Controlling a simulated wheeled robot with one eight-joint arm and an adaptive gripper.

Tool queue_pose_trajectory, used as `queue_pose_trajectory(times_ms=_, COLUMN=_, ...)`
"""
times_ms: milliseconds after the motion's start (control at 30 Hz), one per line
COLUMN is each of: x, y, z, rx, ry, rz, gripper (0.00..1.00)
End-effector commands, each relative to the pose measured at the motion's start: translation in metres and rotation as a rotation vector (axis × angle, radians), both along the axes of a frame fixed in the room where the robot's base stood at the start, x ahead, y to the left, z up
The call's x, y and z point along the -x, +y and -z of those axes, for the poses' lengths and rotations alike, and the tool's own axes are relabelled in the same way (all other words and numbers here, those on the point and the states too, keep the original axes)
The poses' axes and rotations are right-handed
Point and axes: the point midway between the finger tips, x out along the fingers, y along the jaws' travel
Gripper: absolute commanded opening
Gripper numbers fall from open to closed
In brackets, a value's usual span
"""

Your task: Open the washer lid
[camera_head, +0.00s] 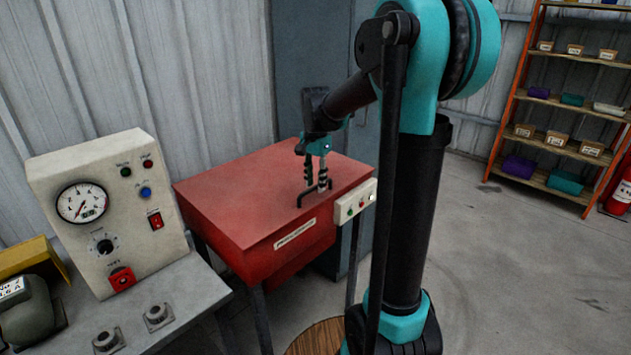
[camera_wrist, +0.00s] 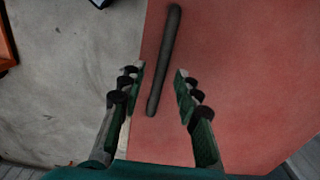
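The washer is a red box with a flat red lid (camera_head: 235,205), lying level in the head view. The lid also fills the right side of the wrist view (camera_wrist: 255,75). A dark bar handle (camera_wrist: 168,55) runs along the lid. In the head view the handle (camera_head: 303,197) shows just at my fingertips. My gripper (camera_head: 318,187) points down over the lid near its front right edge. In the wrist view its fingers (camera_wrist: 159,76) are spread, with the near end of the handle between them. I cannot tell whether the fingers touch the handle.
A white button box (camera_head: 355,202) is on the washer's right front side. A control panel with a gauge (camera_head: 100,210) stands on a grey bench to the left. Shelves with bins (camera_head: 565,100) and a red extinguisher (camera_head: 619,195) are at the right. The floor between is clear.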

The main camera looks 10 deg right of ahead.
Motion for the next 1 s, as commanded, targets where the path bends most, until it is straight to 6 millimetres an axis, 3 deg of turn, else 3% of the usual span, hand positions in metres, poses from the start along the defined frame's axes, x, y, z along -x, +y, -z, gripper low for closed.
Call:
queue_pose_trajectory(times_ms=167, x=0.0, y=0.0, z=0.0, rx=0.0, ry=0.0, rz=0.0, gripper=0.3)
queue_pose_trajectory(times_ms=400, x=0.0, y=0.0, z=0.0, rx=0.0, ry=0.0, rz=0.0, gripper=0.01)
queue_pose_trajectory(times_ms=833, x=0.0, y=0.0, z=-0.001, rx=0.0, ry=0.0, rz=0.0, gripper=0.0)
queue_pose_trajectory(times_ms=1000, x=-0.002, y=0.001, z=-0.011, rx=0.0, ry=0.0, rz=0.0, gripper=0.0)
